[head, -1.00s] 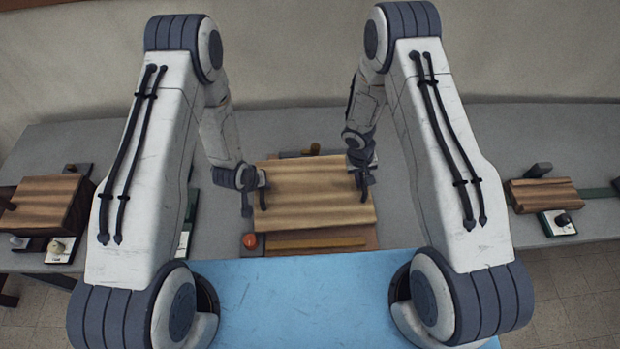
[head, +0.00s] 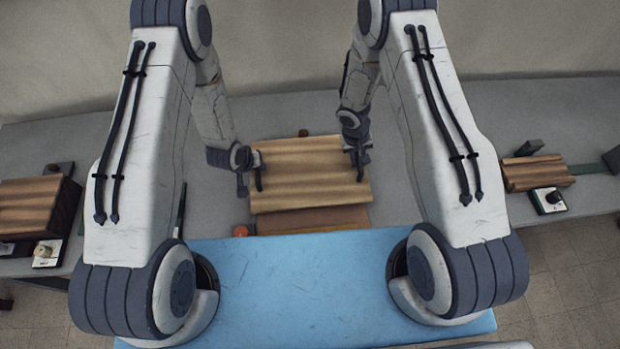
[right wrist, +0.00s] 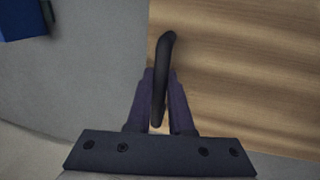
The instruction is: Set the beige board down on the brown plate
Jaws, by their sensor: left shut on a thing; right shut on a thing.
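The beige board (head: 310,178) is a wavy wood-grained slab with a dark handle near each side. My left gripper (head: 243,180) is shut on the left handle (head: 258,179). My right gripper (head: 357,163) is shut on the right handle; in the right wrist view the black handle (right wrist: 165,60) stands between the fingers (right wrist: 160,100). The brown plate (head: 318,218) lies on the table; only its front strip shows past the board, which hides the rest. I cannot tell whether the board touches the plate or hangs above it.
A red-orange knob (head: 241,231) sits at the plate's front left, and a brown knob (head: 303,133) shows behind the board. A brown wooden block (head: 30,205) stands far left, another wooden board (head: 537,172) far right.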

